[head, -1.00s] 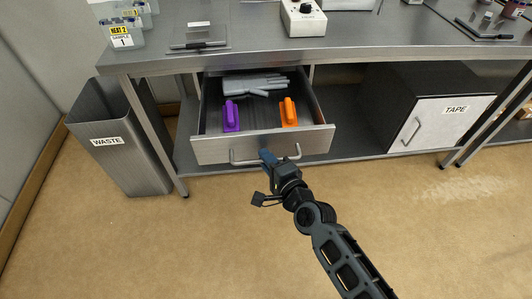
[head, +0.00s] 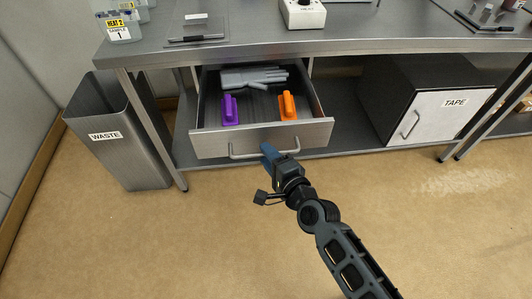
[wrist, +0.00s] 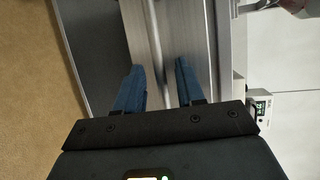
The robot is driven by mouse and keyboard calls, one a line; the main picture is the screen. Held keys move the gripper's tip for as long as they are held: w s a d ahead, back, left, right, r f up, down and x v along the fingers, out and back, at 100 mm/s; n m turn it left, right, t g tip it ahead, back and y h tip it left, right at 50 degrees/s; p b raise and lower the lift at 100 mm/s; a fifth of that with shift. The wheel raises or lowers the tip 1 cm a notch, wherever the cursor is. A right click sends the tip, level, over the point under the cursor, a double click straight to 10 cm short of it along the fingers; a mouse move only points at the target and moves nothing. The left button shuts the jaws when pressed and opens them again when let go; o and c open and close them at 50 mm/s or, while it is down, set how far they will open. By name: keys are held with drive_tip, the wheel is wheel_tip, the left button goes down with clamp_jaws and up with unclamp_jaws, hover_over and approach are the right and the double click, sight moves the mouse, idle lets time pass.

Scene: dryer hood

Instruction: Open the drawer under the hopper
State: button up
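The drawer (head: 259,140) under the metal bench is pulled open. Its front carries a bar handle (head: 240,155), which also shows in the wrist view (wrist: 162,50). A purple block (head: 230,110), an orange block (head: 287,106) and a grey glove (head: 252,77) lie inside. My gripper (head: 267,150) is at the handle, in front of the drawer. In the wrist view its two blue fingers (wrist: 158,88) are spread apart, with the handle bar running between them. I see a gap beside the bar. No hopper is clearly in view.
A waste bin (head: 125,155) stands left of the drawer. A cabinet labelled TAPE (head: 435,118) sits on the lower shelf to the right. The bench top (head: 250,45) overhangs the drawer. The floor (head: 200,235) in front is clear.

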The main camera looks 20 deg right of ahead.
drive_tip(key=s+r, duration=0.1)
drive_tip(key=s, duration=0.5)
drive_tip(key=shift+d, duration=0.25)
drive_tip(key=shift+s, duration=0.15)
drive_tip(key=s+d+r+n+g+h, duration=0.2)
drive_tip(key=s+n, duration=0.6)
drive_tip(key=s, duration=1.2)
drive_tip(key=s+r+n, duration=0.9)
drive_tip(key=s+r, duration=0.4)
drive_tip(key=shift+s+a+r+n+t+y, duration=0.15)
drive_tip(key=shift+r+n+t+y, duration=0.15)
drive_tip(key=shift+r+n+t, duration=0.1)
